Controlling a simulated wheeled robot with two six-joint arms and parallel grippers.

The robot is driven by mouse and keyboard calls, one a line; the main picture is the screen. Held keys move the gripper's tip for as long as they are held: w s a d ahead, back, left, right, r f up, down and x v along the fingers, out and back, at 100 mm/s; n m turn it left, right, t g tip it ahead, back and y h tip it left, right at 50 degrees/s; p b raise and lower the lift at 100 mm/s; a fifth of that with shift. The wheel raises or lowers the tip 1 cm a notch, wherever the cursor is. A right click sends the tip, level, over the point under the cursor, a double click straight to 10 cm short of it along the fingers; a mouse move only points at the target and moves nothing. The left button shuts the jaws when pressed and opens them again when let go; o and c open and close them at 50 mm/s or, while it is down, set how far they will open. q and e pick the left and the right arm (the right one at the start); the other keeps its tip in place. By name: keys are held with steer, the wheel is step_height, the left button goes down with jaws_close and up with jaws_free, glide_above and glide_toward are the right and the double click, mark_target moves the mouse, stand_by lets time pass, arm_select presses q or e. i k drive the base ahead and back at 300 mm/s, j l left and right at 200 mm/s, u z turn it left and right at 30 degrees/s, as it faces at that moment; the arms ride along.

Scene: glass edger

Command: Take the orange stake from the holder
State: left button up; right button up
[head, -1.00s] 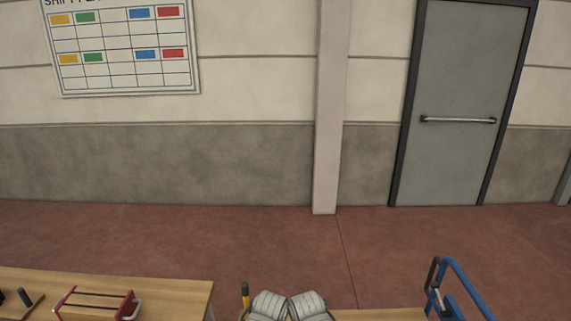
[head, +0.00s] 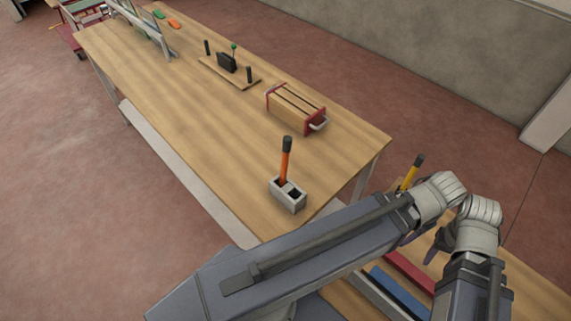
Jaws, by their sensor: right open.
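The orange stake (head: 286,163), with a black top, stands nearly upright in one hole of the grey holder (head: 290,203). The holder's other hole looks empty. It sits near the near corner of the long wooden bench. My right gripper (head: 432,246) is open and partly hidden among my arm links, right of the holder and well apart from the stake. My left gripper is not in view.
A red-ended wooden rack (head: 297,108) stands behind the holder. A dark fixture with a green-tipped lever (head: 229,64) lies farther back. A yellow black-topped stake (head: 412,173) rises behind my arm on the right. The bench between is clear.

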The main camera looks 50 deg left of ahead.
mark_target(287, 140)
steer(key=u, duration=0.4)
steer(key=k+u, duration=0.1)
steer(key=u, duration=0.25)
steer(key=k+u, duration=0.1)
steer(key=u, duration=0.65)
steer(key=i+u, duration=0.1)
steer(key=u, duration=0.3)
